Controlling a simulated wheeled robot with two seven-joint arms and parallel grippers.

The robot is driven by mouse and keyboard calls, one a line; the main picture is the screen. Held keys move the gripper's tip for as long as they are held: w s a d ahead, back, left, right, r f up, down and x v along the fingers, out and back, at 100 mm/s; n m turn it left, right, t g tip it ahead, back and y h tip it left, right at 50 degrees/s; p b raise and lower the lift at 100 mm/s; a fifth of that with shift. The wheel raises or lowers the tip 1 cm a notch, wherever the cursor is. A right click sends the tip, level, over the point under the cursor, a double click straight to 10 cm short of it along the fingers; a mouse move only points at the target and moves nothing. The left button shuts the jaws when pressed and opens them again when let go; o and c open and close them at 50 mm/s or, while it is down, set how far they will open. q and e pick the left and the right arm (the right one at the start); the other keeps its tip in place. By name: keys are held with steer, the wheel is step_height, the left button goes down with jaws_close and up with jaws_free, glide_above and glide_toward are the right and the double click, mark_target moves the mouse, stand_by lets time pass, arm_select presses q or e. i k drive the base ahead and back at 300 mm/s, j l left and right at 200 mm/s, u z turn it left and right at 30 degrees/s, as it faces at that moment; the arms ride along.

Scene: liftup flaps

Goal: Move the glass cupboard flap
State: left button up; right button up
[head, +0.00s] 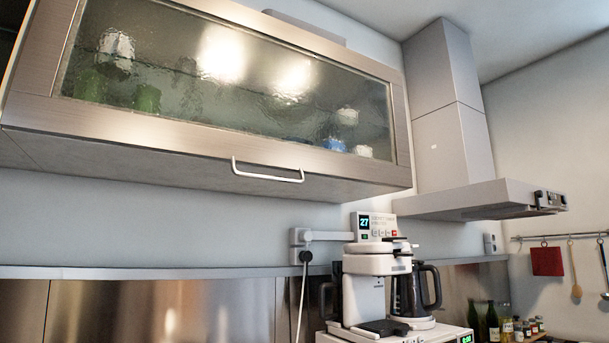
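The glass cupboard flap (215,135) is the front of the wall cupboard at the upper left of the head view. It has a brushed-metal frame around rippled glass and looks shut. A pale bar handle (268,175) sits at the middle of its lower edge. Blurred green, white and blue items show through the glass. Neither of my grippers is in view.
A range hood (470,200) stands right of the cupboard. Below are a coffee maker (365,295) with a dark jug (415,290) and a small display unit (373,227). Bottles (493,322) stand at lower right. The space before the handle looks clear.

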mark_target(233, 82)
steer(key=j+z, duration=0.2)
steer(key=z, duration=0.2)
steer(key=k+j+z, duration=0.1)
steer(key=z, duration=0.35)
steer(key=k+j+z, duration=0.1)
steer(key=j+z, duration=0.15)
steer(key=z, duration=0.15)
